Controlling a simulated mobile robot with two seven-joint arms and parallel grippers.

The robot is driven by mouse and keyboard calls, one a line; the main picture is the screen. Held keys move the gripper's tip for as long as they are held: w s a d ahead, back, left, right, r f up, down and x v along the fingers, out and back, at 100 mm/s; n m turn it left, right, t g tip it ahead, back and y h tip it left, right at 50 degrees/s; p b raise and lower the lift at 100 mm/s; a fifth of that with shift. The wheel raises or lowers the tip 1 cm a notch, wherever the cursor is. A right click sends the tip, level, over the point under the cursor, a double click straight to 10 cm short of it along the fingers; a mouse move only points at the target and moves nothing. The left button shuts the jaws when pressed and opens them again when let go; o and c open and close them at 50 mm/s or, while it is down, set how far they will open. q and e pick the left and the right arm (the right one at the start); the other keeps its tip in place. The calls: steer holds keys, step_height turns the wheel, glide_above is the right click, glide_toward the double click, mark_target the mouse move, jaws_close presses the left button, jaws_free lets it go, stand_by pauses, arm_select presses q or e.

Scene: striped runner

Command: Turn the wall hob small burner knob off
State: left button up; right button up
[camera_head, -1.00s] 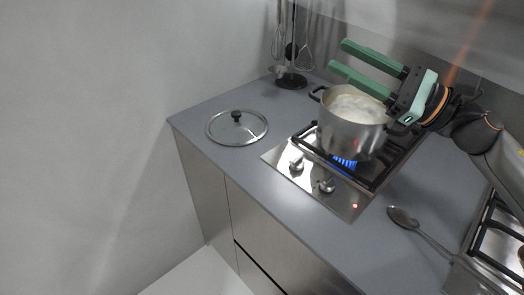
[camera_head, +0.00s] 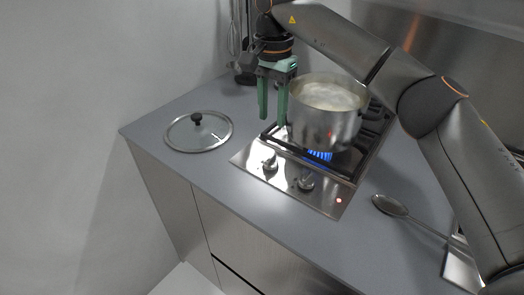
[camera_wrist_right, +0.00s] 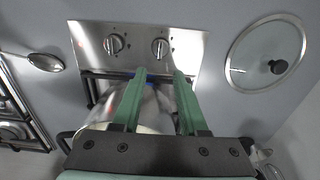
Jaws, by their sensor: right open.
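The wall hob (camera_head: 325,202) is a steel plate with two knobs on its front strip. The left knob (camera_head: 269,162) and right knob (camera_head: 306,181) also show in the wrist view, in reversed order, as the lid-side knob (camera_wrist_right: 160,47) and the other knob (camera_wrist_right: 114,44). I cannot tell which one serves the small burner. A blue flame (camera_head: 319,155) burns under the pot (camera_head: 322,130). My right gripper (camera_head: 273,116) points down beside the pot, open and empty, above and behind the left knob; its green fingers (camera_wrist_right: 158,76) aim toward that knob. My left gripper is not in view.
A glass lid (camera_head: 186,140) lies on the grey counter left of the hob. A spoon (camera_head: 391,206) lies to the right, near a second hob (camera_head: 458,262). A utensil stand (camera_head: 244,77) is at the back.

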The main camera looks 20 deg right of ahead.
mark_target(271, 157)
step_height(271, 157, down, 11)
steer(key=shift+f, duration=0.1)
steer(key=shift+c, duration=0.2)
jaws_close()
stand_by(0.3)
stand_by(0.3)
